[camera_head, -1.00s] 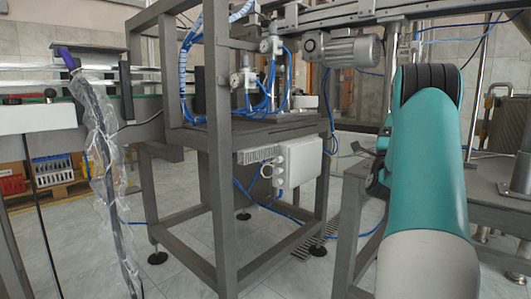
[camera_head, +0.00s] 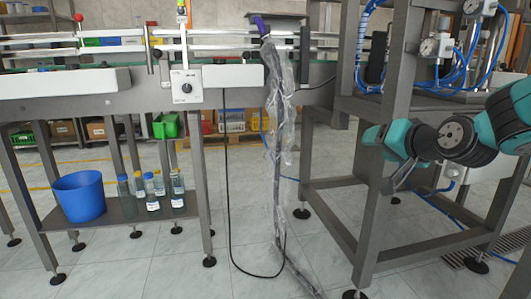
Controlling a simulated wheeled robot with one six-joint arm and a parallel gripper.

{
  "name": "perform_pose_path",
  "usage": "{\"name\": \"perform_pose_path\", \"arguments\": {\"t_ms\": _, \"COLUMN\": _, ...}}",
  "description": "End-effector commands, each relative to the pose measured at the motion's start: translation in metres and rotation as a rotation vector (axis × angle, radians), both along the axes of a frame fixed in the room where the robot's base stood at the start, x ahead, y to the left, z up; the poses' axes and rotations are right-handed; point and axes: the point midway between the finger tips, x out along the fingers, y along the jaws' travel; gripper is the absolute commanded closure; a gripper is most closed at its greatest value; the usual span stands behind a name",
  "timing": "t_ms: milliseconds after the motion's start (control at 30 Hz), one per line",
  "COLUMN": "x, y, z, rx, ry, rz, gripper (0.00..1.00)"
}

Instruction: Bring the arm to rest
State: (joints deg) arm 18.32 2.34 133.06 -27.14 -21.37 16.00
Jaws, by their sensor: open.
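My arm reaches in from the right edge, with teal links and black joints. Its end is in front of the grey steel machine frame (camera_head: 375,215). My gripper (camera_head: 398,180) shows small and grey below the teal wrist, partly hard to tell from the frame behind it. It is open, and I see nothing held in it.
A conveyor (camera_head: 70,95) with a switch box (camera_head: 186,87) runs along the left. On its lower shelf (camera_head: 125,207) stand a blue bucket (camera_head: 80,196) and several bottles (camera_head: 158,185). A plastic-wrapped pole (camera_head: 278,150) stands mid-view.

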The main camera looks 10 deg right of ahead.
Motion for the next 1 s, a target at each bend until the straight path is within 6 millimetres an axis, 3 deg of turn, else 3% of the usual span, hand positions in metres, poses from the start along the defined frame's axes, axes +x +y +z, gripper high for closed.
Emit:
{"name": "perform_pose_path", "arguments": {"t_ms": 33, "x": -0.017, "y": 0.038, "z": -0.008, "rx": -0.034, "ry": 0.08, "rz": 0.111, "gripper": 0.42}}
{"name": "perform_pose_path", "arguments": {"t_ms": 100, "x": -0.048, "y": 0.082, "z": -0.023, "rx": -0.092, "ry": 0.204, "rz": 0.267, "gripper": 0.42}}
{"name": "perform_pose_path", "arguments": {"t_ms": 200, "x": -0.1, "y": 0.13, "z": -0.042, "rx": -0.185, "ry": 0.362, "rz": 0.481, "gripper": 0.42}}
{"name": "perform_pose_path", "arguments": {"t_ms": 300, "x": -0.153, "y": 0.159, "z": -0.056, "rx": -0.278, "ry": 0.494, "rz": 0.67, "gripper": 0.42}}
{"name": "perform_pose_path", "arguments": {"t_ms": 400, "x": -0.203, "y": 0.175, "z": -0.067, "rx": -0.369, "ry": 0.607, "rz": 0.839, "gripper": 0.42}}
{"name": "perform_pose_path", "arguments": {"t_ms": 567, "x": -0.28, "y": 0.18, "z": -0.078, "rx": -0.522, "ry": 0.768, "rz": 1.092, "gripper": 0.42}}
{"name": "perform_pose_path", "arguments": {"t_ms": 633, "x": -0.282, "y": 0.179, "z": -0.052, "rx": -0.528, "ry": 0.781, "rz": 1.101, "gripper": 0.42}}
{"name": "perform_pose_path", "arguments": {"t_ms": 867, "x": -0.281, "y": 0.179, "z": 0.01, "rx": -0.523, "ry": 0.78, "rz": 1.096, "gripper": 0.42}}
{"name": "perform_pose_path", "arguments": {"t_ms": 1000, "x": -0.28, "y": 0.179, "z": 0.059, "rx": -0.522, "ry": 0.78, "rz": 1.094, "gripper": 0.42}}
